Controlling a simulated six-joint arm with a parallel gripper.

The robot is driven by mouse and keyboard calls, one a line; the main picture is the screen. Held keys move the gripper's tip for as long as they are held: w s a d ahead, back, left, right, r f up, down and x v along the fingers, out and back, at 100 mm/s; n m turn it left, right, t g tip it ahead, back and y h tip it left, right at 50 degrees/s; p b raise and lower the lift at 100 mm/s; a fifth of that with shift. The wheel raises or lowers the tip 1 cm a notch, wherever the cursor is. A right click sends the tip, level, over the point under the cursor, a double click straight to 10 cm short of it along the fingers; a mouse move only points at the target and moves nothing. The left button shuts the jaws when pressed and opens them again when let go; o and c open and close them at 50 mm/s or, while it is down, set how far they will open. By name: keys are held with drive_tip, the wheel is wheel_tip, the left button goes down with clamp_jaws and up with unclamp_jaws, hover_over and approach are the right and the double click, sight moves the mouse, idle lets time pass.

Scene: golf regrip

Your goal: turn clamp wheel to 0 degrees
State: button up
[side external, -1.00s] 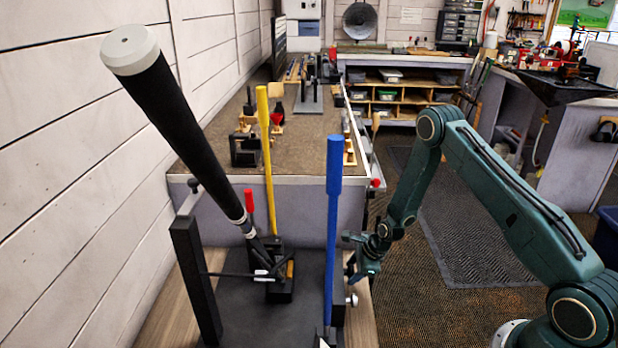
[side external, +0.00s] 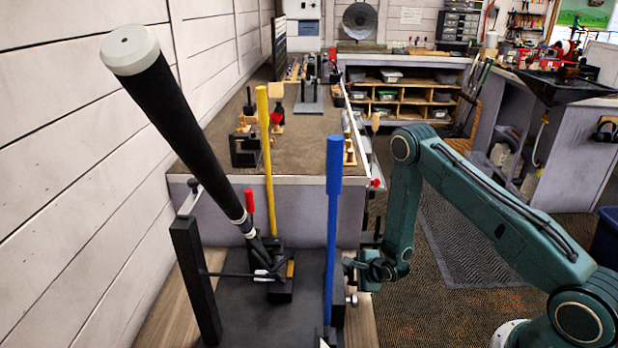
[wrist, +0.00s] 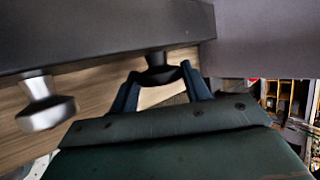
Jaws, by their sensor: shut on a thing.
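A dark round knob, which looks like the clamp wheel (wrist: 160,75), sticks out from the side of a dark block in the wrist view. My gripper (wrist: 161,70) has one finger on each side of it and is shut on it. In the side view my gripper (side external: 350,267) is at the right side of the black post (side external: 338,302) beside the blue shaft (side external: 333,215). The fingers and wrist mostly hide the wheel there, and its angle cannot be read.
A silver knob (wrist: 42,105) stands left of my gripper in the wrist view; it also shows below my gripper in the side view (side external: 352,300). A black-gripped club (side external: 185,130) leans across the left. A yellow shaft (side external: 265,150) stands behind. Open floor lies right.

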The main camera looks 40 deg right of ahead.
idle(0.5)
drive_tip(key=o, duration=1)
drive_tip(key=shift+c, duration=0.2)
drive_tip(key=v, duration=1.3)
drive_tip(key=shift+s+a+r, duration=0.2)
drive_tip(key=shift+s, duration=0.15)
